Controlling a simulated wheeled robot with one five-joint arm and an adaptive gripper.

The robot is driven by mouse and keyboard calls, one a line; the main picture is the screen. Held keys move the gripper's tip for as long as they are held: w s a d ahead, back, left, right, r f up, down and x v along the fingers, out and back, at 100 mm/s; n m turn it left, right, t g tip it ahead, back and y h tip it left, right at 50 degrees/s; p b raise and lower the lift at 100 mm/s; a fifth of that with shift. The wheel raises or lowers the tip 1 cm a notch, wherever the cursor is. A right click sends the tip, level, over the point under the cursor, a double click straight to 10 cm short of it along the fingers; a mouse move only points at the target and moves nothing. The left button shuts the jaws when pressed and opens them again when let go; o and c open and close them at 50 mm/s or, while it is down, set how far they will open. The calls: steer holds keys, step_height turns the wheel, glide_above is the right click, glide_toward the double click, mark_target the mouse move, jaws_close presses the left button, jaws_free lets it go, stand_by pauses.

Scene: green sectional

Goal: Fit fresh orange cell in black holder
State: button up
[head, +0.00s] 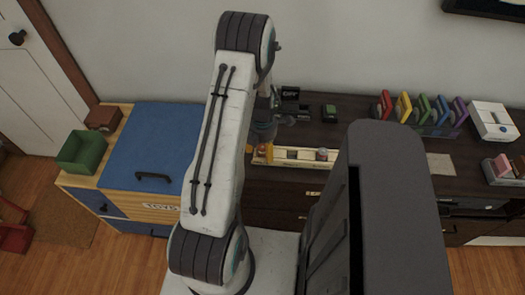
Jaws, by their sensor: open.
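My gripper (264,132) points down over the dark dresser top, partly hidden behind my own arm. It is open and stands above the left end of a pale tray (295,155). A small orange item (263,153), which looks like the orange cell, is at that end of the tray, just below the gripper. Another orange patch shows left of it, by my arm. A black device (291,108) with a small OFF sign (290,92) stands behind and right of the gripper; it may be the black holder, but its slot is too small to make out.
A small dark box (329,113) stands right of the sign. Coloured upright pieces in a rack (425,115) and a white box (493,121) stand farther right. A blue-lidded toy chest (155,150) with a green bin (83,152) is at left.

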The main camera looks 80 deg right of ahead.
steer(key=shift+f, duration=0.15)
jaws_close()
stand_by(0.6)
